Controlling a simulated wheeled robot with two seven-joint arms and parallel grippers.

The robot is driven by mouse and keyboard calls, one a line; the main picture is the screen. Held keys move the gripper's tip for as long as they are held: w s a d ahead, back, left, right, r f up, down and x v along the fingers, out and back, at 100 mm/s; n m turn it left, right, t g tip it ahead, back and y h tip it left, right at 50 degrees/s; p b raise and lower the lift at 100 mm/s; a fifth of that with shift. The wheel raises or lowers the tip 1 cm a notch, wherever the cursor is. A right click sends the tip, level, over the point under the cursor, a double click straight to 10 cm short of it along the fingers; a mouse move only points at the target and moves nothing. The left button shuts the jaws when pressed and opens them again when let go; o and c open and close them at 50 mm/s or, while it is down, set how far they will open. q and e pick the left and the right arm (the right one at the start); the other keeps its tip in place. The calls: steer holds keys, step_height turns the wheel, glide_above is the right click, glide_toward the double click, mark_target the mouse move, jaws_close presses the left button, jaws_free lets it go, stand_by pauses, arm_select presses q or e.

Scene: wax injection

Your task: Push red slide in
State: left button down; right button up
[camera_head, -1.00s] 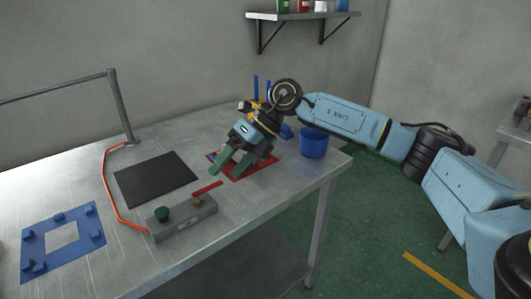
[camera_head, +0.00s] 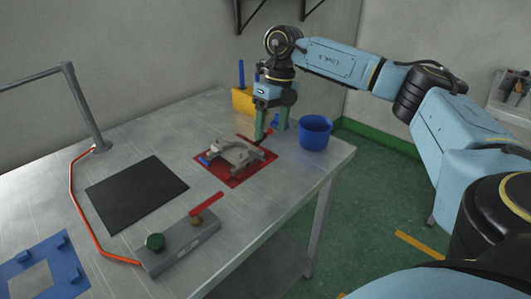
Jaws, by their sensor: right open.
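A grey metal mold (camera_head: 236,154) lies on a red mat (camera_head: 235,180) on the metal table. A small red part (camera_head: 248,140) shows at the mold's far right side, beside my right gripper; it is probably the red slide. A small blue part (camera_head: 206,160) shows at the mold's left side. My right gripper (camera_head: 270,131) points down with its green fingers apart, at the far right edge of the mold. I cannot tell whether a finger touches the red part. My left gripper is not in view.
A blue bucket (camera_head: 315,134) stands right of the mat, near the table's edge. A yellow holder (camera_head: 243,101) stands behind. In front are a grey box (camera_head: 180,246) with a red lever (camera_head: 207,203) and green knob, and a black mat (camera_head: 137,193).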

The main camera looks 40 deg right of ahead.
mark_target(259, 158)
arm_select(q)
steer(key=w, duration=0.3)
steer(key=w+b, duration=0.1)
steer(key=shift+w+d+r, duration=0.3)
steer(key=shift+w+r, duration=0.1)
arm_select(e)
steer(key=f, duration=0.2)
steer(key=a+f, duration=0.1)
steer(key=f, duration=0.5)
steer(key=shift+a, duration=0.3)
steer(key=shift+c, duration=0.2)
